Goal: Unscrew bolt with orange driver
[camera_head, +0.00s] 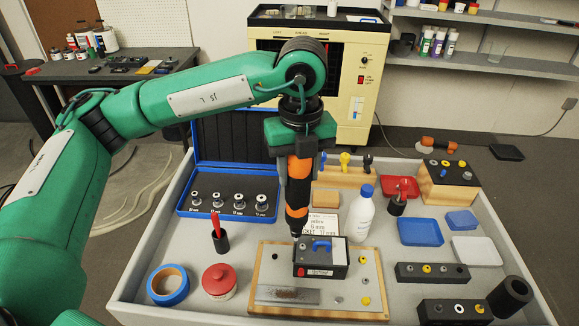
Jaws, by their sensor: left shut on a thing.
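My left gripper (299,140) comes down from the green left arm and is shut on the orange and black driver (298,185). The driver stands nearly upright, its lower end at the back left of a small black box (328,262) with a blue handle. The box sits on a wooden board (262,278). Whether the driver's tip touches a bolt is hidden. Other bolts (366,300) show on the right part of the board. My right gripper does not show.
A blue socket case (187,207) stands open at the left. A white bottle (360,215) is close to the right of the driver. Blue tape (168,285) and a red-lidded jar (219,281) lie at front left. Black blocks (446,273), trays and a wooden block are at right.

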